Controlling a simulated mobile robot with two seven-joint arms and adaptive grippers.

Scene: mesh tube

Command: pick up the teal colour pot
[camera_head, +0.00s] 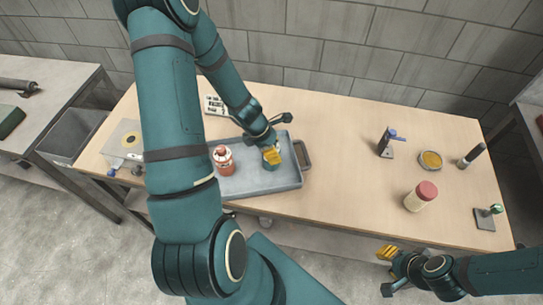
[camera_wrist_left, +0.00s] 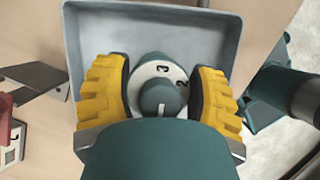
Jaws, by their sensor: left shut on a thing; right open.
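The teal colour pot (camera_head: 267,166) is at the right part of the grey-blue tray (camera_head: 290,182), partly hidden by my left gripper (camera_head: 271,156). I cannot tell whether the pot touches the tray. My right gripper (camera_head: 386,252) is open and empty, in front of the table's front edge, with yellow fingertips.
A red and white bottle (camera_head: 223,160) stands in the tray left of the pot. A red-lidded jar (camera_head: 421,197), a round dish (camera_head: 430,160), a blue-topped device (camera_head: 386,142) and a dark cylinder (camera_head: 472,155) stand at the right. The table's middle is clear.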

